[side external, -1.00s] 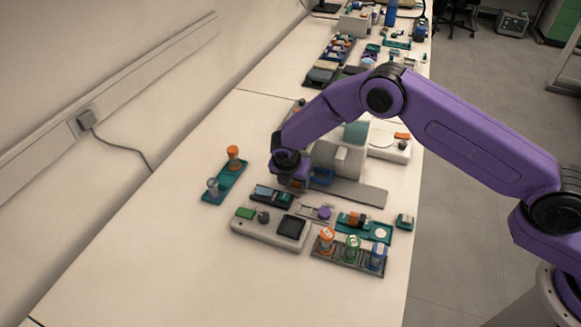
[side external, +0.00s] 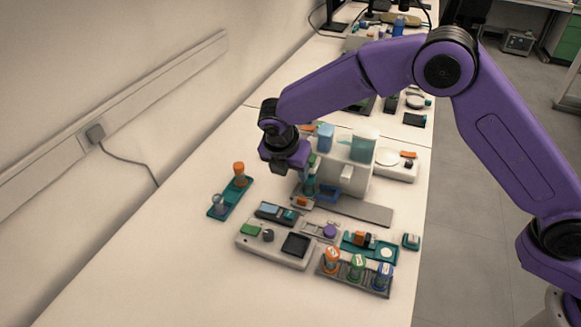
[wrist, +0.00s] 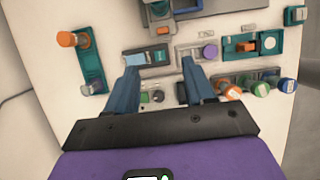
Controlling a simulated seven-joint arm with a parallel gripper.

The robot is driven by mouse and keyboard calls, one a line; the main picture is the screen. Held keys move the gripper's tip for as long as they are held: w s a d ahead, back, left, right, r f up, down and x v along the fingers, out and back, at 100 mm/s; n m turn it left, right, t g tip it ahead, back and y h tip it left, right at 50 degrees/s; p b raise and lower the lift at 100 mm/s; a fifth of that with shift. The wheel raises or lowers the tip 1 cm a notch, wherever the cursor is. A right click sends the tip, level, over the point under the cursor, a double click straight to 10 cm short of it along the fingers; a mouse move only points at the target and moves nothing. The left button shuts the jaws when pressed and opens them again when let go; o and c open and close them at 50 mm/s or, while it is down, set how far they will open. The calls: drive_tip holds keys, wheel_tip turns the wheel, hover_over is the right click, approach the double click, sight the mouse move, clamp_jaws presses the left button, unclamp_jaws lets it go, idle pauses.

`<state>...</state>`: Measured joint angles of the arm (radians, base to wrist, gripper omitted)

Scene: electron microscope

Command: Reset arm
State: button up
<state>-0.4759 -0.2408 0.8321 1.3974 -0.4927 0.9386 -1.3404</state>
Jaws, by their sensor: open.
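My purple arm reaches in from the right in the side external view. My gripper (wrist: 162,78) is open in the wrist view, its two blue fingers apart with nothing between them. It hangs above the bench (side external: 130,260), over the small devices. In the side external view its fingers are hard to make out against the equipment behind. Beyond the fingertips in the wrist view lie a teal and dark device (wrist: 148,56) and a grey holder with a purple cap (wrist: 209,51).
A grey-white machine (side external: 352,178) stands close behind the gripper. A teal tray (side external: 228,200) with an orange-capped vial (side external: 239,170) is on the left. A control box (side external: 272,245) and a rack of capped vials (side external: 352,275) are in front. The front-left bench is clear.

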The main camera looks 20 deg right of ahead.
drive_tip(key=shift+r, duration=0.15)
idle(0.4)
drive_tip(key=s+d+r+m+g+y, duration=0.1)
drive_tip(key=s+d+r+m, duration=0.2)
drive_tip(key=s+d, duration=0.5)
drive_tip(key=s+d+r+m+g+y, duration=0.1)
drive_tip(key=s+d+r+m, duration=0.2)
drive_tip(key=s, duration=1.3)
drive_tip(key=s+d+r+m+g+y, duration=0.1)
drive_tip(key=s+d+r+m, duration=0.2)
drive_tip(key=s+d+m, duration=0.5)
drive_tip(key=s+d, duration=0.4)
drive_tip(key=d, duration=0.3)
drive_tip(key=shift+r, duration=0.4)
